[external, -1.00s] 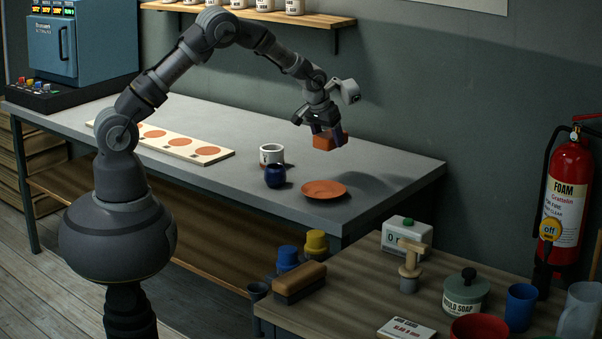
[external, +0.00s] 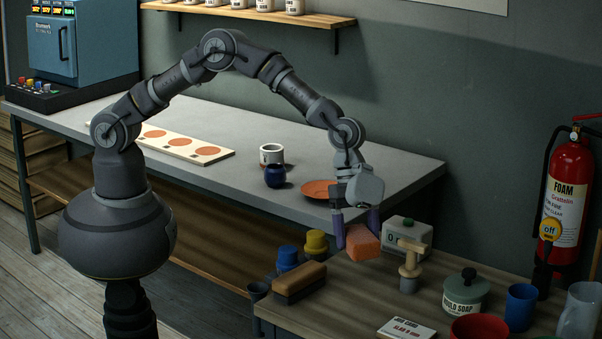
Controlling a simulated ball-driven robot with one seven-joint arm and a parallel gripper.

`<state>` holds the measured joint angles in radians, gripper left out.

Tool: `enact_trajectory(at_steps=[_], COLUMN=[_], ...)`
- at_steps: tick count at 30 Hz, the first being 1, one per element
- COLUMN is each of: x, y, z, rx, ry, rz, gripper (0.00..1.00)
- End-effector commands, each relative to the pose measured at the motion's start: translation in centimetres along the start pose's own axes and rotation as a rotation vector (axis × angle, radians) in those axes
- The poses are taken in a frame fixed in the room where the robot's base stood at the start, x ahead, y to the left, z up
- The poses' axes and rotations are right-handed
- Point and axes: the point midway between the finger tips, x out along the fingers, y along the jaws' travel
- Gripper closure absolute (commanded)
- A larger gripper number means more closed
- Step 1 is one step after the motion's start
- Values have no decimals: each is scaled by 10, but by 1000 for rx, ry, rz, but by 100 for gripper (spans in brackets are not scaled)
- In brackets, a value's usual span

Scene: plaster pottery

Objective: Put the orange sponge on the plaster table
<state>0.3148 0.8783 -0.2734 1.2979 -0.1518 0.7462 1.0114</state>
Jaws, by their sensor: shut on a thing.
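The orange sponge (external: 362,243) is a small block held between the purple fingers of my gripper (external: 356,231). My gripper points down and is shut on it. In the picture the sponge overlaps the back left edge of the wooden-topped table (external: 345,288), just left of a white timer-like box. I see no clear contact between sponge and tabletop, and its exact height is hard to tell. The long grey table (external: 225,118) lies behind. No label shows which of the two is the plaster table.
On the wooden top stand the white box (external: 408,232), a wooden-handled tool (external: 410,262), a brush (external: 299,282), a soap jar (external: 466,292), a card (external: 406,329) and cups. Bare wood shows in the middle. A cup, a blue pot and an orange plate (external: 318,188) stand on the grey table.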

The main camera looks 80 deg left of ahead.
Motion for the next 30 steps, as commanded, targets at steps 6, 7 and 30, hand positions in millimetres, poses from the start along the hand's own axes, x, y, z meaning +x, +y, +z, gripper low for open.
enact_trajectory(at_steps=[6, 7, 30], x=[22, 24, 55], y=[28, 32, 55], z=[-77, -83, -90], rx=[487, 538, 840], ry=[-1, -1, -5], rz=[200, 221, 347], gripper=[59, 59, 59])
